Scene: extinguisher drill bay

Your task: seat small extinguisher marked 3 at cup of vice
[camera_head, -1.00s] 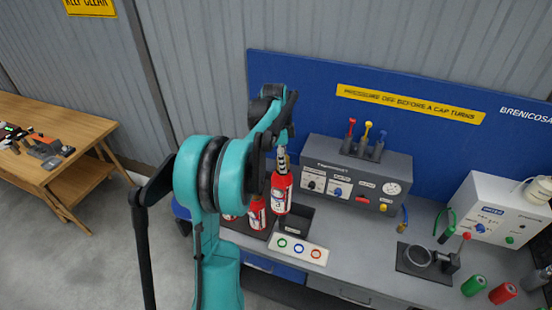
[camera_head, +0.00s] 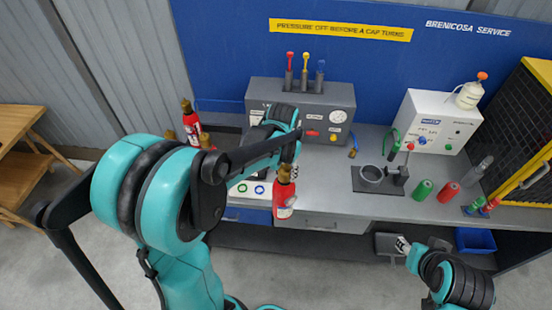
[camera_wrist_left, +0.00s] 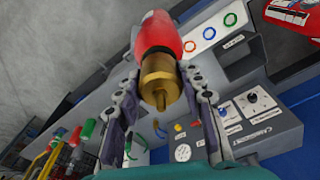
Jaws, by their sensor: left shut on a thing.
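My left gripper (camera_head: 288,165) is shut on a small red extinguisher (camera_head: 284,196) by its brass neck. The extinguisher hangs roughly upright in front of the bench's front edge, with a white label too small to read surely. The wrist view shows the fingers (camera_wrist_left: 163,98) on both sides of the brass neck, below the red body (camera_wrist_left: 158,35). The vice (camera_head: 398,176) stands on a dark plate on the bench, right of and apart from the extinguisher. Its ring-shaped cup (camera_head: 372,174) looks empty. My right gripper (camera_head: 403,245) is at the lower right, its jaws unclear.
Other red extinguishers (camera_head: 191,122) stand at the bench's left, partly behind my left arm. A grey gauge console (camera_head: 343,96) stands at the back. Green (camera_head: 423,190) and red (camera_head: 447,192) cylinders stand right of the vice. The bench between console and vice is mostly clear.

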